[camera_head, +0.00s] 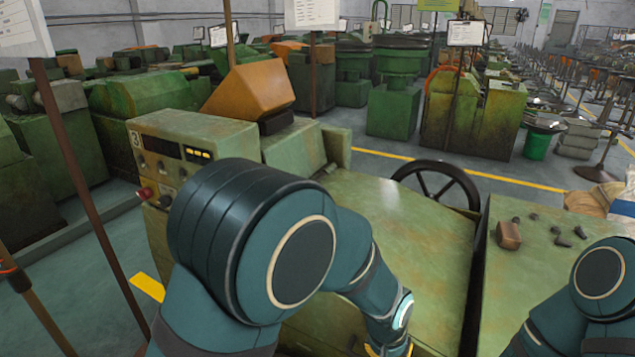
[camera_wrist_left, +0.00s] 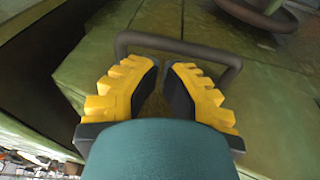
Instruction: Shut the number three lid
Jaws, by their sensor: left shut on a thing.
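The machine marked with a 3 (camera_head: 136,140) stands in front of me. Its broad worn green lid (camera_head: 415,225) faces up beside the control box, and it also shows in the left wrist view (camera_wrist_left: 265,115). I cannot tell how far the lid stands open. A dark bar handle (camera_wrist_left: 215,50) rises from the lid. My left gripper (camera_wrist_left: 166,68) is shut on this handle, its yellow fingers reaching to the bar. In the head view only a bit of the left gripper (camera_head: 390,350) shows at the bottom edge; my arm hides the handle there. My right gripper is out of view.
A dark handwheel (camera_head: 437,184) stands behind the lid. A dark gap runs along the lid's right side. Right of it, a green surface carries a brown block (camera_head: 508,236) and several small dark parts. A brown post (camera_head: 85,190) stands at the left.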

